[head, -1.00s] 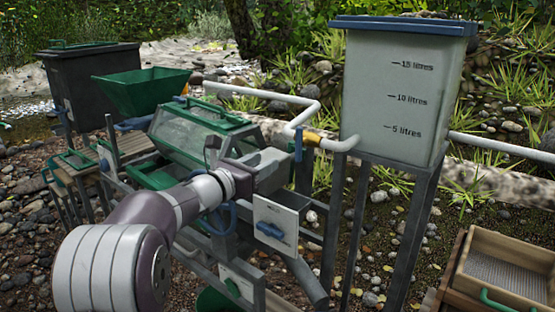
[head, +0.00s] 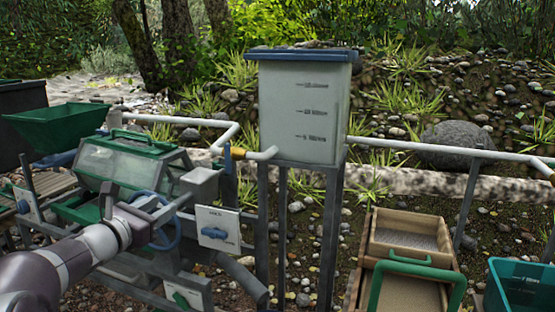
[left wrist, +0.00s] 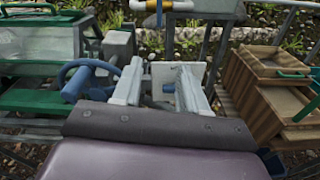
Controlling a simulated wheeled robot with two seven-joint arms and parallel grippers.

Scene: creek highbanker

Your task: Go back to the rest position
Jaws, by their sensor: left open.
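My left gripper (head: 150,205) reaches in from the lower left in the head view, in front of the green-framed machine (head: 130,165) and near its blue handwheel (head: 162,232). In the left wrist view the gripper (left wrist: 160,88) is open, its two pale fingers spread with nothing held. The blue handwheel (left wrist: 88,80) is left of the fingers. Whether the gripper touches the machine is not clear. My right gripper is not in view.
A water tank (head: 300,110) stands on a metal frame at the centre. A pipe (head: 430,149) runs right from it. A green hopper (head: 55,128) is at the left. Wooden sieve boxes (head: 375,240) and a teal bucket (head: 525,288) are at the right.

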